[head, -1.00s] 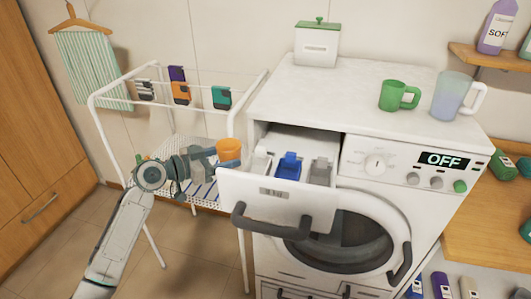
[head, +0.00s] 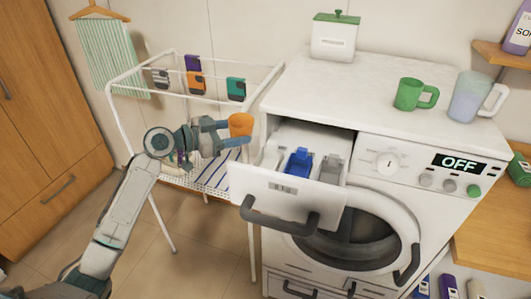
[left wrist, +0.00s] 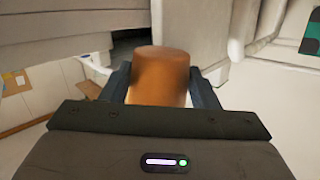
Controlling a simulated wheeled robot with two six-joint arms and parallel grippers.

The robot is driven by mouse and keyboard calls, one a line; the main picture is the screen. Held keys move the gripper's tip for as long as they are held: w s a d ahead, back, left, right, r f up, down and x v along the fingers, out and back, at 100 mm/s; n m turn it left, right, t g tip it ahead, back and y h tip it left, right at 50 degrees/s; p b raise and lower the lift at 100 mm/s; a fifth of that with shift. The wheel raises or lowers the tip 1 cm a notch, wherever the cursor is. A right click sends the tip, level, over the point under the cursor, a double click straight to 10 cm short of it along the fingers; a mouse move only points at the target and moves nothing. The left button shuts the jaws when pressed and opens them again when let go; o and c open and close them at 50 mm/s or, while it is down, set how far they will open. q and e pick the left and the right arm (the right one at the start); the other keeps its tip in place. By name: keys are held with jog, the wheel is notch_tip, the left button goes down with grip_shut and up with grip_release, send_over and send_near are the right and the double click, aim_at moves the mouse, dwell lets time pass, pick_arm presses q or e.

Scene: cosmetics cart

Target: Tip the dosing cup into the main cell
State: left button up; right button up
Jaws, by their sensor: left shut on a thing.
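The orange dosing cup (head: 240,125) is in my left gripper (head: 230,133), shut on its sides. It looks about upright and is above and left of the open detergent drawer (head: 262,194) of the washing machine. The drawer shows a pale compartment at left (head: 271,158), a blue piece (head: 298,163) in the middle and a grey one (head: 330,167) at right. Which is the main cell I cannot tell. In the left wrist view the cup (left wrist: 160,78) sits between both fingers; its contents are hidden. My right gripper is not in view.
A white drying rack (head: 125,95) with clips stands behind my left arm. On the machine top (head: 370,90) are a white box (head: 335,38), a green mug (head: 410,94) and a translucent jug (head: 468,97). The drawer handle (head: 278,220) sticks out in front.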

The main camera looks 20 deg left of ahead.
aim_at(239, 132)
pick_arm(q)
jog(key=s+d+r+m+p, duration=0.1)
jog(key=s+d+r+m+y, duration=0.1)
jog(key=m, duration=0.1)
jog(key=shift+d+m+t+p, duration=0.15)
jog(key=shift+m+t+p, duration=0.15)
jog(key=shift+p, duration=0.1)
jog(key=shift+s+d+r+m+p, duration=0.5)
jog(key=shift+d+r+m, duration=0.15)
jog(key=shift+m, duration=0.35)
jog(key=shift+f+m+y+b, duration=0.2)
jog(key=shift+m+y+b, duration=0.1)
jog(key=shift+m, duration=0.1)
jog(key=shift+r+m+t, duration=0.3)
jog(key=shift+m, duration=0.1)
jog(key=shift+s+d+r+m+y, duration=0.1)
jog(key=shift+r+m+y, duration=0.3)
jog(key=shift+m, duration=0.2)
